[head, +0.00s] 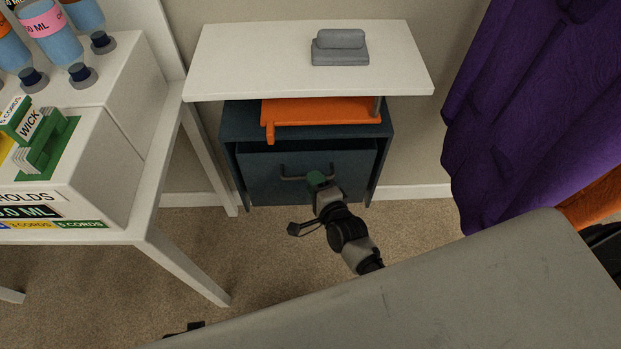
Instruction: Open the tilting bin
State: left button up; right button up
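The tilting bin is a dark blue-grey cabinet (229,150) on the carpet below a white shelf. Its front panel (260,180) carries a thin, dark bar handle (291,178) near the top. A dark gap shows above the panel; I cannot tell how far the panel leans out. My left gripper does not show clearly.
The white shelf (230,60) overhangs the bin and bears a grey block (340,50). An orange tray-like thing (315,112) lies on the bin. A white table (150,215) with bottles stands left. A purple curtain (525,90) hangs right.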

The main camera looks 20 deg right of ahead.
aim_at(307, 166)
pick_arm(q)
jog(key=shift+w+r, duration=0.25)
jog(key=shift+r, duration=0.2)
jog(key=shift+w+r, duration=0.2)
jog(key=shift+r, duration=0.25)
pick_arm(e)
jog(key=shift+x, duration=1.35)
grip_shut()
